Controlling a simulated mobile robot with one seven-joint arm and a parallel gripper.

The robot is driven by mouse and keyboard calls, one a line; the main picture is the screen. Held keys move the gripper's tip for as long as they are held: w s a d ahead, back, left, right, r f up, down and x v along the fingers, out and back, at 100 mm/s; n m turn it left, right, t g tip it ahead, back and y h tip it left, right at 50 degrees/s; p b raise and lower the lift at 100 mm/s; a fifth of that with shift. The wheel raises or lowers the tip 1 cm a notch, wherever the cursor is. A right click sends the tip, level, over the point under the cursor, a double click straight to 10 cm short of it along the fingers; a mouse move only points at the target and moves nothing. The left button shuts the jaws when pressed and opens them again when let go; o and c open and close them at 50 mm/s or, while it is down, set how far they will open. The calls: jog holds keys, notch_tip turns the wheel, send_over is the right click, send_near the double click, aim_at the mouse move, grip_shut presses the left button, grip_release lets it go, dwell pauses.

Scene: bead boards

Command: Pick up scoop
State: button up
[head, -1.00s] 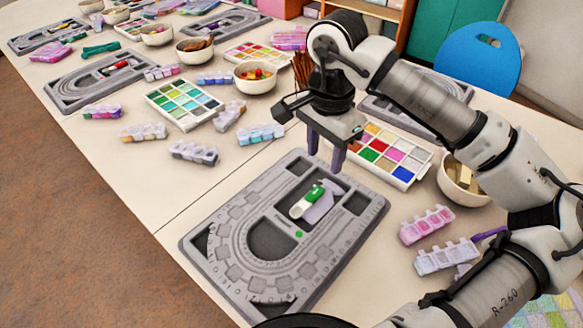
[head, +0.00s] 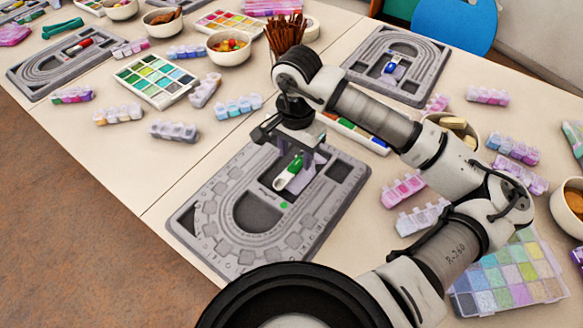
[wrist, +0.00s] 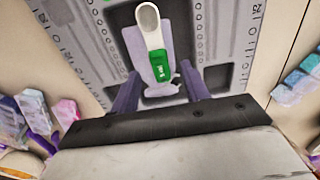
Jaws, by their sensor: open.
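The scoop (head: 289,172) is white with a green part on its handle. It lies in a recess of the grey bead board (head: 190,222), with a flat lavender piece beside and under it. In the wrist view the scoop (wrist: 150,30) points its round bowl away from me, with the green handle part nearest my gripper. My gripper (head: 295,163) is open and empty, above the scoop's handle end. In the wrist view its two purple fingers stand on either side of the handle, apart from it. How high the fingertips are above the board is hard to tell.
Pink and clear bead boxes (head: 403,189) stand right of the board. A cup of brown sticks (head: 286,35) stands behind the gripper. The table's left edge is near the board.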

aim_at(290, 173)
jog(key=shift+f, duration=1.45)
jog(key=shift+c, duration=0.5)
grip_shut()
